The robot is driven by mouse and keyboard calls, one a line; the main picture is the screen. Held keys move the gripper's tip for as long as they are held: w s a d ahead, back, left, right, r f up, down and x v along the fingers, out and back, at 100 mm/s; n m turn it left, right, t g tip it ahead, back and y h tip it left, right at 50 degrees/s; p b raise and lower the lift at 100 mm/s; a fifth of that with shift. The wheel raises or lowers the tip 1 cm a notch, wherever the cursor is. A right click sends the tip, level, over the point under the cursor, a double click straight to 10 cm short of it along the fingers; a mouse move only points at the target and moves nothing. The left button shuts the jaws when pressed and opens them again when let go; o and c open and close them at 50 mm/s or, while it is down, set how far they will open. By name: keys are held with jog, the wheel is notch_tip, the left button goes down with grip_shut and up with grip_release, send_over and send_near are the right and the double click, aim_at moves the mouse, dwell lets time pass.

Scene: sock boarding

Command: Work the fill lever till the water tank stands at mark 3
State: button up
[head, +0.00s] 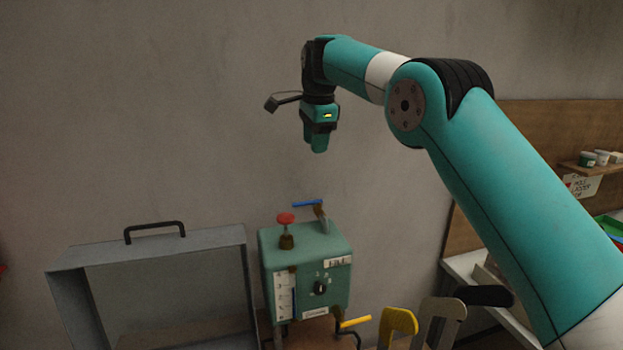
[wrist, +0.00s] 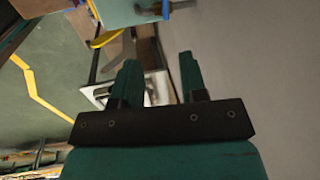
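A teal machine box (head: 310,251) stands below my gripper. A lever with a blue handle (head: 307,203) rises from its top right, above a label that seems to read "FILL"; a blue handle (wrist: 150,11) also shows at the top of the wrist view. A white gauge strip (head: 285,294) with several marks is on the box's left front, with a dark blue column beside it; the exact level is too small to read. My gripper (head: 318,150) points down in the air above the lever, apart from it. In the wrist view its fingers (wrist: 158,60) are apart and empty.
A red knob (head: 285,218) stands on the box's top left, and a black dial (head: 320,287) is on its front. A yellow handle (head: 355,322) sticks out low at the right. A grey open cabinet (head: 163,248) with a black handle stands left. The wall behind is bare.

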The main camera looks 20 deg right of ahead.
jog(key=m+p, duration=0.1)
jog(key=p, duration=0.2)
send_near(312, 202)
jog(key=f, duration=0.2)
jog(key=w+f, duration=0.1)
jog(key=f, duration=0.2)
jog(key=w+f, duration=0.1)
jog(key=f, duration=0.2)
jog(key=shift+f, duration=0.1)
grip_shut()
